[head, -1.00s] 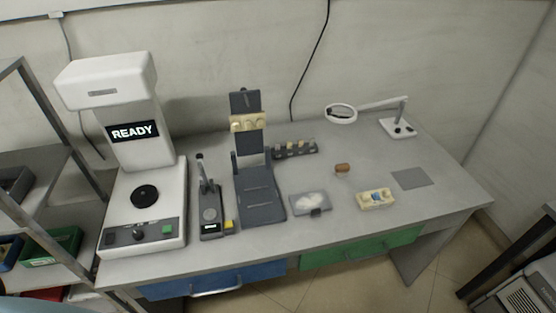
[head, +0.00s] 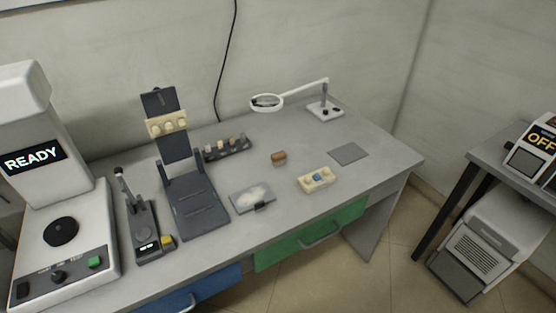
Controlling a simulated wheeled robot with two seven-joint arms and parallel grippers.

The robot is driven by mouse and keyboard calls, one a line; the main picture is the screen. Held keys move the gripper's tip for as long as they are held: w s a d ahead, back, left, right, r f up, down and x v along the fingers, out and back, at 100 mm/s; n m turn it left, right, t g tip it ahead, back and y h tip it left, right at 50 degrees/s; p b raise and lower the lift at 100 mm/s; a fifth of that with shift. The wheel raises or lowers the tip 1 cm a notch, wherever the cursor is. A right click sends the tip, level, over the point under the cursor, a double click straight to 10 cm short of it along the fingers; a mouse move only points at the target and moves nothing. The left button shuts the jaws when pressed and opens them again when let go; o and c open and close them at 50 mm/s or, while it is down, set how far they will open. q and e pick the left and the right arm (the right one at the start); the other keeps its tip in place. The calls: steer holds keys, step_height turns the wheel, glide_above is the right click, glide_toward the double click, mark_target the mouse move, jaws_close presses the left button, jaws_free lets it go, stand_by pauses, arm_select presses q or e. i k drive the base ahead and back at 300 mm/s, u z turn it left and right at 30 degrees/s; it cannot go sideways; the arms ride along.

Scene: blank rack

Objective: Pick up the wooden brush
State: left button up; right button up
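A small brown object (head: 279,158), which looks like the wooden brush, lies on the grey workbench (head: 310,238) right of its middle. It is small in this view, so its bristles and handle cannot be made out. It stands apart from the things around it, with bare bench on all sides. Neither of my grippers shows in the head view.
Near the brush are a cream block with a blue piece (head: 317,179), a grey tray with white material (head: 252,197), a grey mat (head: 348,153), a dark rack (head: 227,148) and a magnifier lamp (head: 267,102). A white READY machine (head: 62,225) stands left.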

mark_target(278, 158)
steer(key=k, duration=0.45)
steer(key=z, duration=0.2)
steer(key=i, duration=0.9)
steer(key=u, duration=0.9)
